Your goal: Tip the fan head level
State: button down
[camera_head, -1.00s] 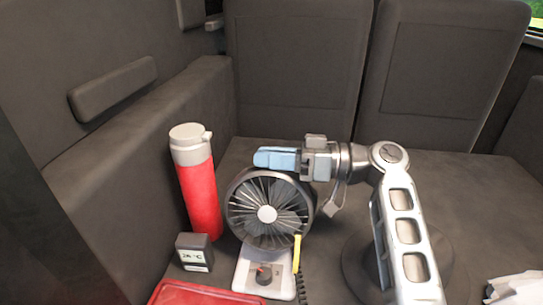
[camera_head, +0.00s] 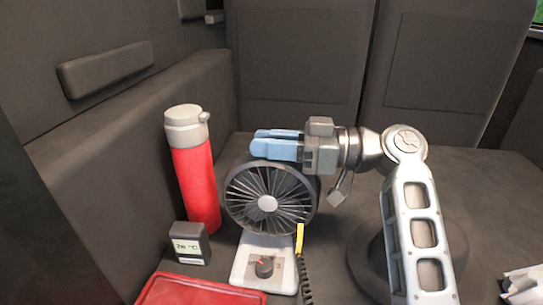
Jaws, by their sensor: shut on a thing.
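My gripper (camera_head: 277,146), with light blue fingers, reaches in from the right and is shut at the top rim of the fan head. The fingers hide part of that rim, so the contact itself is partly covered.
A red bottle with a grey lid (camera_head: 194,176) stands left of the fan. A small dark temperature display (camera_head: 190,243) is in front of it. A red tray (camera_head: 200,291) lies at the front. A yellow and black cord (camera_head: 301,262) hangs beside the base. Grey seats (camera_head: 440,60) rise behind.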

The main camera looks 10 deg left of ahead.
jog(key=shift+s+n+b, duration=0.5)
jog(key=shift+b, duration=0.15)
jog(key=c, duration=1)
grip_release()
jog(key=shift+o, duration=0.2)
jog(key=shift+s+d, duration=0.15)
jog(key=shift+d, duration=3.75)
jog(key=shift+r, duration=0.1)
